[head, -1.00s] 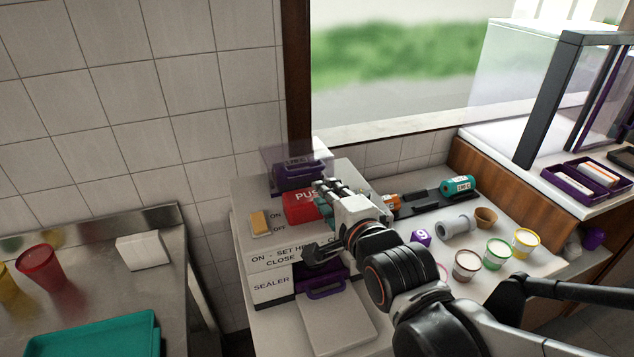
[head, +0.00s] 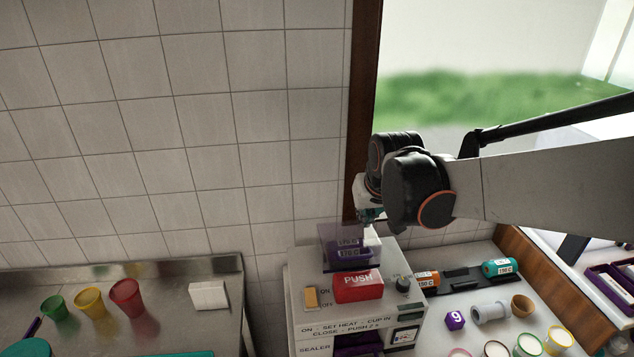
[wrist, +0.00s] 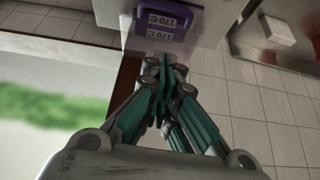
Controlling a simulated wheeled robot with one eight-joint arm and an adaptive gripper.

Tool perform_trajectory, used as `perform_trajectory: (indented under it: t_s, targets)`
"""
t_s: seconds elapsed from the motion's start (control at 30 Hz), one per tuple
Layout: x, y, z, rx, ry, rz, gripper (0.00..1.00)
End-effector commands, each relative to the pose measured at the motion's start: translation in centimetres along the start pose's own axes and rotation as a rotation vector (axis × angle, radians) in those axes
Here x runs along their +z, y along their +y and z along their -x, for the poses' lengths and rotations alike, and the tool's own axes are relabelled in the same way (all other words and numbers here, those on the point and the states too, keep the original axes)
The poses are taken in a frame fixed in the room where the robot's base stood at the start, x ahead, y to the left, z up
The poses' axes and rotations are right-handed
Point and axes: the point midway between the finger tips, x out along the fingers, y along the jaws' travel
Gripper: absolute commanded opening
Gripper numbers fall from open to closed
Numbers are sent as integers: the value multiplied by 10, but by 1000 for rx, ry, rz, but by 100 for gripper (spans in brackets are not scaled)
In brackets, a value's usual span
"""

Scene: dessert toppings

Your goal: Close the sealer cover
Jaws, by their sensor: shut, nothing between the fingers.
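The sealer is a white box (head: 308,329) with a red PUSH block (head: 358,287), an orange ON/OFF switch (head: 311,297) and a dark dial (head: 403,284). At its back top stands a see-through, purple-tinted cover (head: 328,232) around a purple block (head: 352,256) with 170 C labels. That purple block also shows at the top of the wrist view (wrist: 158,30). My gripper (head: 372,217) is above and just behind the cover in the head view, its tips partly hidden. In the wrist view my gripper (wrist: 165,72) has its teal fingers together, empty, pointing toward the block. Contact cannot be told.
The tiled wall and window post are close behind my gripper. Right of the sealer are a teal roll (head: 499,268), a purple cube (head: 455,319), a grey cylinder (head: 490,313) and several cups. Coloured cups and a white block (head: 208,295) stand on the left metal counter.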

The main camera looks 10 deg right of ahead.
Motion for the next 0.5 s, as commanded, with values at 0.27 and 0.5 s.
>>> perform_trajectory:
  t_s: [0.27,0.5]
  targets:
    - [-1,0,-16,0,-17,32,0]
    - [-1,0,-53,0,-16,31,0]
